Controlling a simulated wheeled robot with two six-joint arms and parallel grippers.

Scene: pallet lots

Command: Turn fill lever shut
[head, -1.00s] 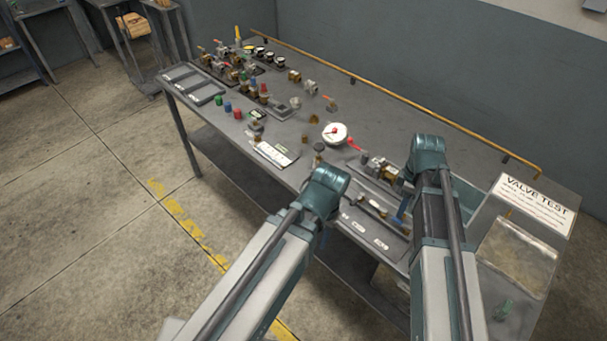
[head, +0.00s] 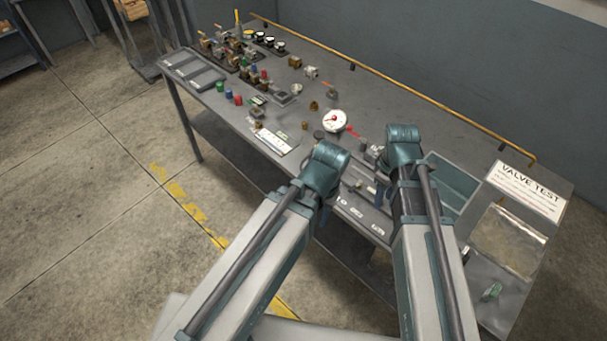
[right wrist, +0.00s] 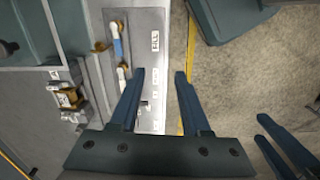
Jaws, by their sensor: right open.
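The fill lever (right wrist: 116,40) is a slim handle with a blue sleeve, beside the plate printed FILL (right wrist: 155,42) in the right wrist view. A second similar lever (right wrist: 122,80) sits nearer my gripper. My right gripper (right wrist: 160,76) is open and empty, its fingers over the labelled edge strip, to the right of both levers and apart from the fill lever. In the head view my right arm largely hides the levers. My left gripper (right wrist: 260,128) shows at the right edge of the right wrist view, fingers parted and empty, beyond the bench edge.
A brass fitting (right wrist: 68,97) lies left of the levers. A teal bin (head: 455,182) and a VALVE TEST sign (head: 527,193) are at the right. Several valves and caps crowd the far left.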

